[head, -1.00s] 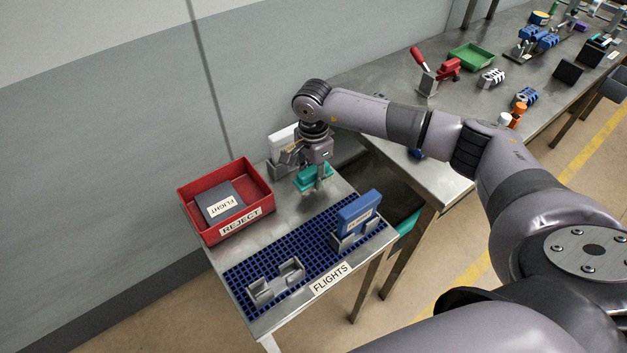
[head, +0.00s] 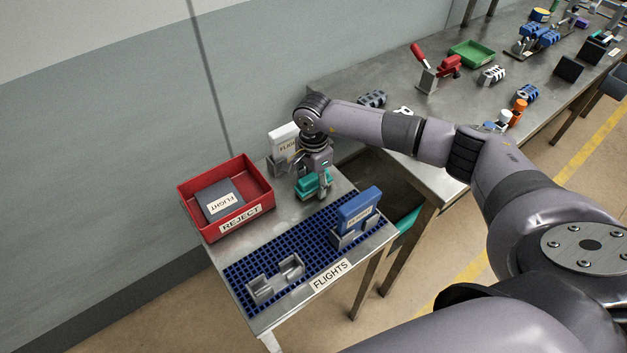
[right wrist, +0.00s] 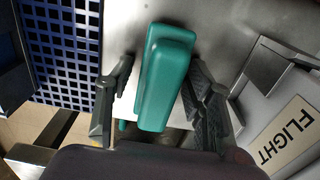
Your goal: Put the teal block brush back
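The teal block brush (head: 313,185) is at the steel side table's back right part, behind the blue grid mat. My right gripper (head: 316,180) points down over it, with its fingers on either side. In the right wrist view the teal brush (right wrist: 166,80) stands between the two fingers of my right gripper (right wrist: 158,95). A gap shows between the brush and the left finger; the right finger is close, and contact there is unclear. The gripper looks open. The brush's underside is hidden. My left gripper is not in view.
A red REJECT bin (head: 265,205) holds a dark FLIGHT block. A white FLIGHT piece (head: 284,140) stands in a holder close behind my gripper. A blue piece (head: 357,209) stands in a grey holder on the grid mat (head: 308,232); another grey holder (head: 274,280) there is empty.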

